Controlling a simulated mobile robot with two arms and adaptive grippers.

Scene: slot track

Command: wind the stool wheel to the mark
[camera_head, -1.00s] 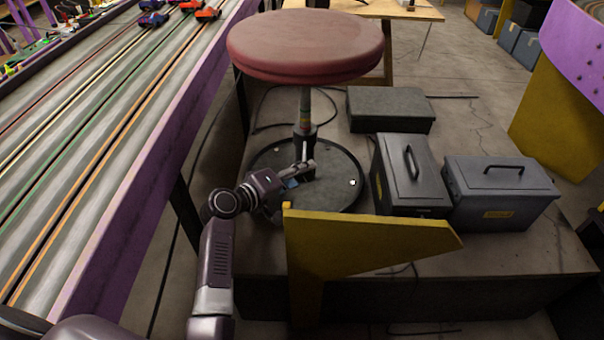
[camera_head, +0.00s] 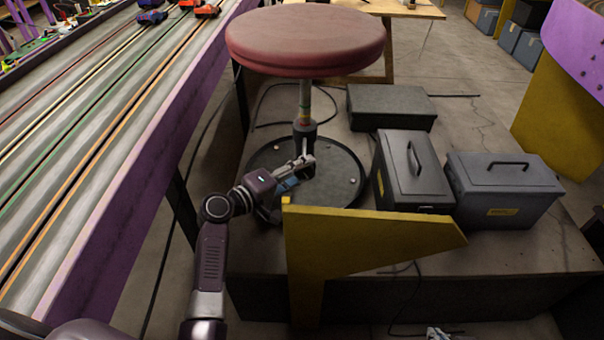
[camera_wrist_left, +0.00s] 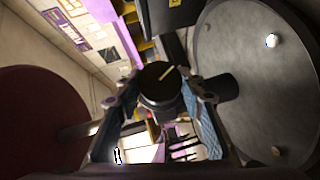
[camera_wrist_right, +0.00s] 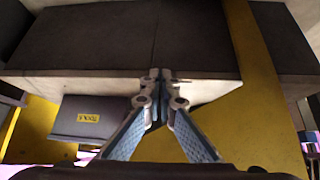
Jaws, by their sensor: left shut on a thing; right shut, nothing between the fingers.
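The stool has a round red seat (camera_head: 305,38), a thin column with coloured bands (camera_head: 305,108) and a round dark base plate (camera_head: 345,180). My left gripper (camera_head: 304,165) is low at the column, just above the base plate. In the left wrist view my left gripper's fingers (camera_wrist_left: 160,108) are shut on the black round stool wheel (camera_wrist_left: 160,92). A pale line shows on the wheel's face, slanting up to the right. In the head view the wheel is mostly hidden. My right gripper (camera_wrist_right: 155,78) is shut and empty; its tip (camera_head: 440,333) shows at the bottom edge.
A yellow bracket (camera_head: 370,232) stands at the platform's front, close to my left arm. Dark metal boxes (camera_head: 412,170) (camera_head: 505,188) (camera_head: 390,107) stand right of the stool. The purple-sided slot track (camera_head: 150,165) runs along the left. Cables lie on the floor.

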